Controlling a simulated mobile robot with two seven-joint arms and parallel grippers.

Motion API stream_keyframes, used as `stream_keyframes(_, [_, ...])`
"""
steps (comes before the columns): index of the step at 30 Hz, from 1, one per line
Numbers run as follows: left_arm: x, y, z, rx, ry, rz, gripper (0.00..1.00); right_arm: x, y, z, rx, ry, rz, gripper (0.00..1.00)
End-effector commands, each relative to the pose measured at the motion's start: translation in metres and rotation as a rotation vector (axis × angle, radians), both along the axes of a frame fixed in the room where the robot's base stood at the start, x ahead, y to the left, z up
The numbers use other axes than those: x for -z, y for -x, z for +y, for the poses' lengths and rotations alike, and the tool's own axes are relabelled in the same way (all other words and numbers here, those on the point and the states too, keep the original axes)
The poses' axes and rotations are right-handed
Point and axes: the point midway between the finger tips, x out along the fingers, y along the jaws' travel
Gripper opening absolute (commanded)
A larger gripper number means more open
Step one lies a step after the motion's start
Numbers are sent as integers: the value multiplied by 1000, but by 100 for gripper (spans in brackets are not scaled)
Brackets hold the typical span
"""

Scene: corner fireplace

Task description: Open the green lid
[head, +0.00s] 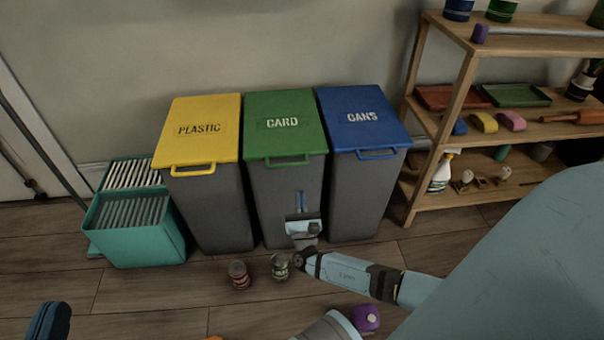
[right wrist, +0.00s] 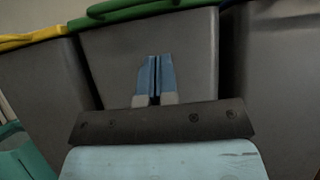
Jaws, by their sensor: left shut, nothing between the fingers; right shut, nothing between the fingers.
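The green lid (head: 284,112) lies closed on the middle grey bin, labelled CARD, with a green handle (head: 288,162) at its front edge. My right gripper (head: 299,197) is shut and empty, in front of that bin's front wall and below the handle, pointing up. In the right wrist view its blue fingers (right wrist: 155,78) are together, and the rim of the green lid (right wrist: 150,10) shows above them. I cannot tell whether the fingers touch the bin.
A yellow PLASTIC bin (head: 198,125) and a blue CANS bin (head: 362,115) stand on either side. A teal crate (head: 135,235) stands at left. Two cans (head: 239,274) and a purple object (head: 365,318) are on the floor. A wooden shelf (head: 460,95) stands at right.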

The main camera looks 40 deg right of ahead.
Motion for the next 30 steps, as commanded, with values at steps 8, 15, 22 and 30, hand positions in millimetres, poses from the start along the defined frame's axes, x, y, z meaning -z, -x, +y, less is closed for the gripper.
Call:
stream_keyframes(8, [-1,-4,3,-4,-32,-62,0,-37,-24,-15,0,-1,-2,0])
stream_keyframes(15, [-1,-5,3,-5,-39,-79,0,-54,-27,-17,1,1,0,0])
stream_keyframes(22, [-1,-4,4,-3,-47,-82,0,-56,-27,-17,1,0,1,0])
stream_keyframes(30, [-8,-4,4,0,-43,-73,0,-62,-27,-17,1,-4,8,0])
